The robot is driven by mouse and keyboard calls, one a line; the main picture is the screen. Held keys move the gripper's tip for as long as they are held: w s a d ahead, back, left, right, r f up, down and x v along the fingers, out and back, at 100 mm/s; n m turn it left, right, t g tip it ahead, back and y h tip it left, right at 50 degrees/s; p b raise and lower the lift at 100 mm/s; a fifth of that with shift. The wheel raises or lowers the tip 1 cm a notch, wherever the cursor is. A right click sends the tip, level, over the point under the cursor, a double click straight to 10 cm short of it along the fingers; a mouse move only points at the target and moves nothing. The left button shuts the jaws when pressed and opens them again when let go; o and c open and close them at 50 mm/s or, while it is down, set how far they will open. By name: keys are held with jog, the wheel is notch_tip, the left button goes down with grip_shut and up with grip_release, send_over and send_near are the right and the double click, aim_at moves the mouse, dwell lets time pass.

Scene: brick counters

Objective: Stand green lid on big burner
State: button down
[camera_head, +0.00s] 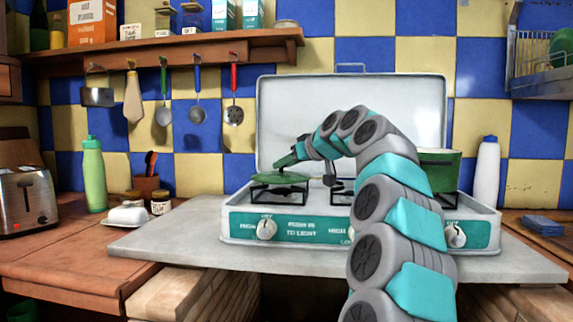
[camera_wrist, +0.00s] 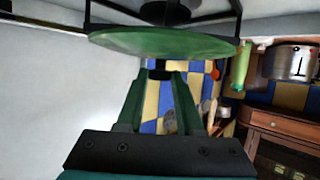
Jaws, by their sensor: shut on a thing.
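The green lid (camera_head: 254,175) lies roughly level over the left burner (camera_head: 280,191) of the camping stove (camera_head: 300,230), a little toward that burner's left side. My gripper (camera_head: 288,158) reaches it from the upper right and is shut on its knob. In the wrist view, my two green fingers (camera_wrist: 160,80) close around the dark knob below the lid's disc (camera_wrist: 165,45), and the black burner grate (camera_wrist: 210,15) shows beyond it. I cannot tell whether the lid touches the grate. My arm hides much of the stove's middle and right.
A green pot (camera_head: 440,160) stands on the stove's right side, partly behind my arm. The raised stove cover (camera_head: 290,110) stands behind. A white bottle (camera_head: 487,172) is at right; a green bottle (camera_head: 94,175), butter dish (camera_head: 128,214) and toaster (camera_head: 27,201) are at left.

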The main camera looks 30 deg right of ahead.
jog(key=shift+f, duration=0.1)
jog(key=shift+f+b, duration=0.25)
jog(key=shift+b, duration=0.1)
jog(key=c, duration=0.5)
grip_release()
jog(key=shift+c, duration=0.2)
jog(key=shift+r+p, duration=0.5)
jog(key=b+v, duration=0.1)
jog(key=v, duration=1.1)
